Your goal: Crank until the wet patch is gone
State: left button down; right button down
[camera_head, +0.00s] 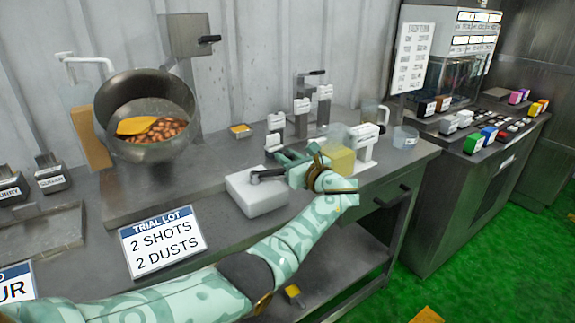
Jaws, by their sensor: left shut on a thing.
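The open metal drum (150,88) is tilted on the left of the bench. Inside it, brown nut-like pieces (163,130) lie with a smooth orange patch (138,125) on their left. A metal box (187,37) behind the drum carries a dark handle (209,39), with no gripper on it. My left gripper (278,168) is well to the right of the drum, over a white block (258,193). It is shut on a small dark-handled thing (267,174) at the block's top; my fingers partly hide it. My right gripper is not in view.
A sign (164,241) reads "2 SHOTS 2 DUSTS". Bare bench lies between drum and white block. A machine with coloured blocks stands right.

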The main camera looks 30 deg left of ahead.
pick_arm(q)
jog(key=shift+w+a+b, duration=0.4)
jog(key=shift+w+a, duration=0.3)
jog(key=shift+a, duration=0.05)
jog(key=shift+b+x, duration=0.35)
jog(key=shift+x, duration=0.65)
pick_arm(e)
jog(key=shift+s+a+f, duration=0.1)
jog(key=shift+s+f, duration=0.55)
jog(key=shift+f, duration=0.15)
pick_arm(q)
jog(key=shift+w+r, duration=0.1)
jog(key=shift+a, duration=0.1)
jog(key=c, duration=1.3)
grip_release()
jog(key=shift+o, duration=0.2)
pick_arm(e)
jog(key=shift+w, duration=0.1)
pick_arm(q)
jog(key=p+v, duration=0.4)
jog(key=v, duration=1.2)
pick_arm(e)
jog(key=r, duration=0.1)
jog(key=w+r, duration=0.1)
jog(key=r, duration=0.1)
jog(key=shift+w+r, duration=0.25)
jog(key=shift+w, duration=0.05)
